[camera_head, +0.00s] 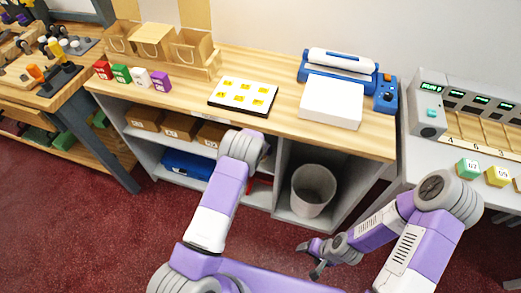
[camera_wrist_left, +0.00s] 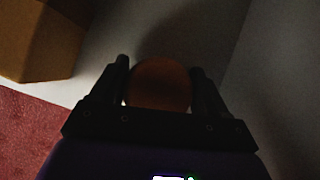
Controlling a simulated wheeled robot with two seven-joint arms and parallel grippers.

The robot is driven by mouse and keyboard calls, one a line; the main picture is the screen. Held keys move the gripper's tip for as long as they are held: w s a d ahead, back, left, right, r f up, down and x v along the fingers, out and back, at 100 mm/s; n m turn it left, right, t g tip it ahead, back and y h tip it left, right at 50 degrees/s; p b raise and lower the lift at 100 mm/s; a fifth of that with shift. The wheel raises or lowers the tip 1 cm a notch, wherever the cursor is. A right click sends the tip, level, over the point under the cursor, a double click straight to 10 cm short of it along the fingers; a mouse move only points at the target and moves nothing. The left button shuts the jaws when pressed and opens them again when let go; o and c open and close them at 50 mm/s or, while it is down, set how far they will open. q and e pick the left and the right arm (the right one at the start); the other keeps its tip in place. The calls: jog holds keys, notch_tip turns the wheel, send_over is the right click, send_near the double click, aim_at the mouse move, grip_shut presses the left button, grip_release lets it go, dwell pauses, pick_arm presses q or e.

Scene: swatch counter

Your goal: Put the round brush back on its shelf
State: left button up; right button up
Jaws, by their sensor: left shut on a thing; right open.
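In the left wrist view, my left gripper (camera_wrist_left: 160,85) is shut on a dark orange-brown thing with a rounded outline (camera_wrist_left: 160,82), which I take to be the round brush. The fingers lie on both sides of it; the rest of it is hidden. Grey shelf panels (camera_wrist_left: 235,25) surround it, in shadow. In the head view my left arm reaches down to the grey shelf unit (camera_head: 283,150) under the counter, and its gripper and the brush are hidden there. My right gripper (camera_head: 316,258) is open and empty, low in front of the unit.
A tan box (camera_wrist_left: 40,40) is close by in the left wrist view. In the head view the upper shelf holds brown boxes (camera_head: 181,125), the lower one a blue bin (camera_head: 188,163). A grey wastebasket (camera_head: 313,190) stands in the right bay. The counter top (camera_head: 200,95) is above.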

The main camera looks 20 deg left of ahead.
pick_arm(q)
jog(key=shift+f, duration=0.1)
jog(key=o, duration=1)
jog(key=shift+v, duration=3.8)
jog(key=shift+s+d+f, duration=0.1)
jog(key=shift+s+d, duration=0.05)
jog(key=shift+c, duration=0.3)
jog(key=shift+p, duration=0.3)
